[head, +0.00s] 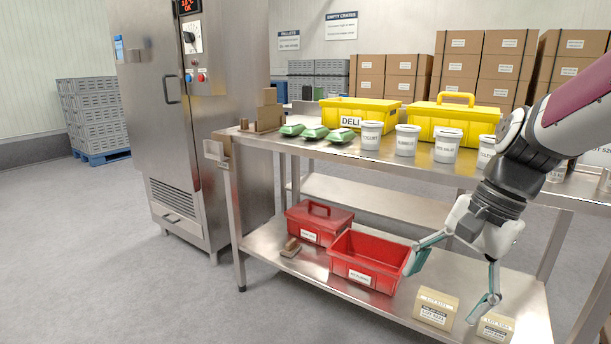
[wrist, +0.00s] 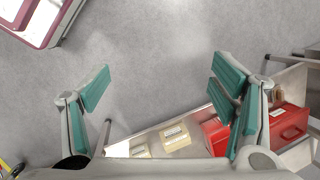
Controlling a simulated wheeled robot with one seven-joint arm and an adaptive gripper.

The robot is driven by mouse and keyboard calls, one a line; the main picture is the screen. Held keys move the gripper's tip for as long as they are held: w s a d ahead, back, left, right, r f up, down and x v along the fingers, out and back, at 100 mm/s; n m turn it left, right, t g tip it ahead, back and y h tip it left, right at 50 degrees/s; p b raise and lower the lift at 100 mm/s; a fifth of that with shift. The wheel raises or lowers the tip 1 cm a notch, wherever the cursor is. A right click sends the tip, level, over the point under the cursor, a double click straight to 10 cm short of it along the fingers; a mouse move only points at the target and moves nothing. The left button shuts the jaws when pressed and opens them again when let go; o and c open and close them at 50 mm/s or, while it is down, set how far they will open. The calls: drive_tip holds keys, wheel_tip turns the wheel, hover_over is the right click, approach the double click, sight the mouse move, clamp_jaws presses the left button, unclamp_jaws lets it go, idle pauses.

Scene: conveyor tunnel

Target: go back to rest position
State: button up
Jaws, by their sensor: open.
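My gripper (head: 452,272) hangs at the front right of the steel table in the head view, in front of its lower shelf. Its fingers are spread wide with nothing between them. In the wrist view the teal-padded fingers of my gripper (wrist: 165,93) stand apart over bare grey floor. In the head view one finger overlaps the right end of the open red bin (head: 365,262), and the other shows in front of the small labelled boxes; whether either touches anything I cannot tell.
The steel table's top holds yellow bins (head: 360,109), white tubs (head: 406,140) and green packs (head: 314,131). A closed red box (head: 318,222) and cream boxes (head: 435,308) are on the lower shelf. A steel cabinet (head: 185,130) stands left. Floor (head: 90,240) at left is clear.

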drive_tip(key=s+a+n+h, duration=0.3)
drive_tip(key=s+n, duration=0.7)
drive_tip(key=s, duration=1.4)
wheel_tip(320, 180, up, 35)
drive_tip(key=d+t+p, duration=0.1)
drive_tip(key=t+p, duration=0.3)
drive_tip(key=p, duration=2.9)
drive_tip(key=shift+d+h, duration=0.15)
drive_tip(key=shift+h, duration=0.15)
